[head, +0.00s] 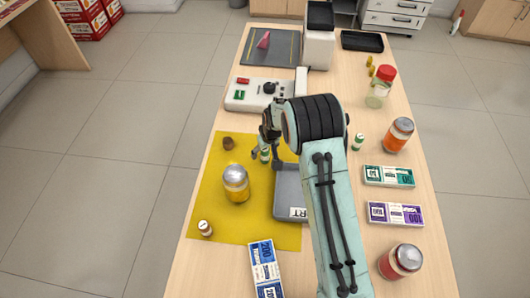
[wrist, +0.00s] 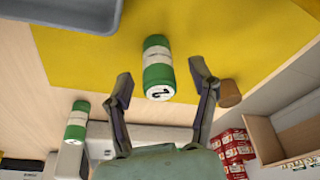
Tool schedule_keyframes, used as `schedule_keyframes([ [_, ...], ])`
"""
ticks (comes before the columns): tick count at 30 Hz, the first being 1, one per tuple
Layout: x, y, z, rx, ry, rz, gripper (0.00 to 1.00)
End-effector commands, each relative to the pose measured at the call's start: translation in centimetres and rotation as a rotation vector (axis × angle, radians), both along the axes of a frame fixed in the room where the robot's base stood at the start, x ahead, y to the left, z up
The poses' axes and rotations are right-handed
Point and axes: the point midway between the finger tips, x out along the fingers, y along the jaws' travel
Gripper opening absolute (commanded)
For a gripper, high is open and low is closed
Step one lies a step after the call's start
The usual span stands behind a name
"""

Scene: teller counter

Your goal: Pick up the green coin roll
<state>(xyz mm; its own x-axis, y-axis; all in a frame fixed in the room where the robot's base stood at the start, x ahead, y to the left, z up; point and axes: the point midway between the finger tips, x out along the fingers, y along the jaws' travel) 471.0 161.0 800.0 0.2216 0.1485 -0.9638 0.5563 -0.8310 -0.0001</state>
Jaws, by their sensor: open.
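In the head view the roll (head: 265,154) shows just below my gripper (head: 264,143), partly covered by the fingers. My gripper is open and holds nothing. A second green-and-white roll (head: 358,141) stands on the bare counter right of my arm; it also shows in the wrist view (wrist: 76,121).
A brown roll (wrist: 230,93) is close to my right finger in the wrist view. Jars and banknote bundles line the right side.

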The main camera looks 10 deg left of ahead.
Motion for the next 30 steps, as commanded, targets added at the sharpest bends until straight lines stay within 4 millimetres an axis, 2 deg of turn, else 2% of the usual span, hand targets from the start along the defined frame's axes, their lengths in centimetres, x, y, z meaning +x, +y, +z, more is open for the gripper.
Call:
schedule_keyframes([
  [4, 0.3, 0.2, -1.5, 0.000, 0.000, 0.000, 0.59],
  [13, 0.5, 0.3, -1.8, 0.000, -0.001, -0.001, 0.59],
  [18, 0.4, 0.3, -1.8, 0.000, -0.001, -0.001, 0.06],
  [19, 0.4, 0.3, -1.8, 0.001, -0.001, -0.001, 0.00],
  [30, 0.5, 0.3, -1.6, 0.000, -0.001, -0.001, 0.00],
])
